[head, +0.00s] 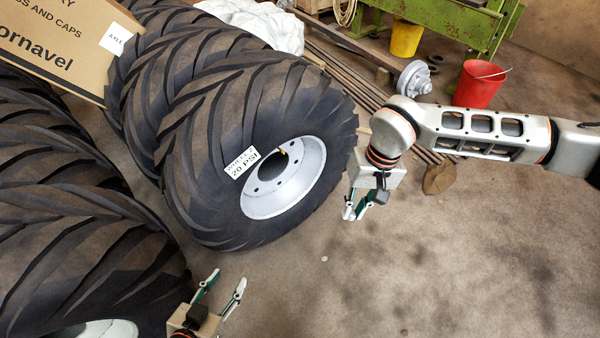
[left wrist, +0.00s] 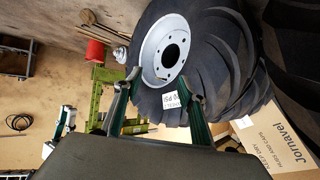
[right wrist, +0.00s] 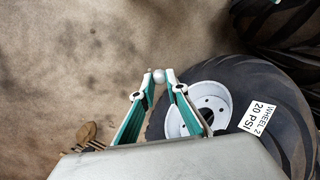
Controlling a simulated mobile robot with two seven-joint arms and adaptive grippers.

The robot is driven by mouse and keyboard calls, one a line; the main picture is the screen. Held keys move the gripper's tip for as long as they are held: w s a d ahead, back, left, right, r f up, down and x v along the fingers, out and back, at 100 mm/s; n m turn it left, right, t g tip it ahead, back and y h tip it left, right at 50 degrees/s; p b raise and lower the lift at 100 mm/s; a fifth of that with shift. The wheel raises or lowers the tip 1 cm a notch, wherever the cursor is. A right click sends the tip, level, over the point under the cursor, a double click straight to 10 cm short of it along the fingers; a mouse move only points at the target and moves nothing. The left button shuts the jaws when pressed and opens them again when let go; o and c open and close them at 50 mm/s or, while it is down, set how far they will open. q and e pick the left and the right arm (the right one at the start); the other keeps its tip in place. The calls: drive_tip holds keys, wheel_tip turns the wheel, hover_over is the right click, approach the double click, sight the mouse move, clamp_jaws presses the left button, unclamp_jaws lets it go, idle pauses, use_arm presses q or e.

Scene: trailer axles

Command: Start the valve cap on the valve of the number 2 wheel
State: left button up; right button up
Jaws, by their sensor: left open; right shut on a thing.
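The number 2 wheel (head: 330,115) is a big black tyre with a pale grey hub (head: 262,198) and a white "WHEEL 2, 20 PSI" label (head: 242,163). A small yellowish valve (head: 282,151) shows at the upper rim of the hub. My right gripper (head: 354,214) is right of the wheel, apart from it. In the right wrist view it is shut on a small round grey valve cap (right wrist: 158,76) at its fingertips. My left gripper (head: 225,283) is open and empty, below the wheel in the head view. The left wrist view shows the hub (left wrist: 150,48) beyond its fingers.
More large tyres (head: 60,130) stand to the left, with a cardboard box (head: 50,40) behind. A red bucket (head: 478,86), yellow bucket (head: 406,39) and green frame (head: 440,22) are at the back.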

drive_tip(key=w+a+f+m+t+y+b, duration=0.1)
drive_tip(key=w+a+f+m+y+b, duration=0.2)
drive_tip(key=w+a+y+b, duration=0.5)
drive_tip(key=w+a+f+m+t+y+b, duration=0.1)
drive_tip(key=w+a+f+m+b, duration=0.25)
drive_tip(key=a, duration=0.85)
use_arm(q)
drive_tip(key=d+f+n+t+h+b, duration=0.1)
drive_tip(key=d+f+n+h+b, duration=0.1)
drive_tip(key=d+f+n+b, duration=0.3)
drive_tip(key=d+n+b, duration=0.1)
drive_tip(key=d+b, duration=0.2)
drive_tip(key=b, duration=0.2)
drive_tip(key=shift+d+f, duration=0.3)
use_arm(e)
drive_tip(key=w+d+f+m+t, duration=0.3)
drive_tip(key=w+f+t, duration=0.3)
drive_tip(key=w, duration=0.2)
drive_tip(key=w+d+f+m+t, duration=0.4)
drive_tip(key=w+d+f+t, duration=0.2)
drive_tip(key=w+t, duration=0.1)
drive_tip(key=shift+w+d, duration=0.15)
drive_tip(key=shift+w, duration=0.6)
use_arm(q)
drive_tip(key=shift+a, duration=0.1)
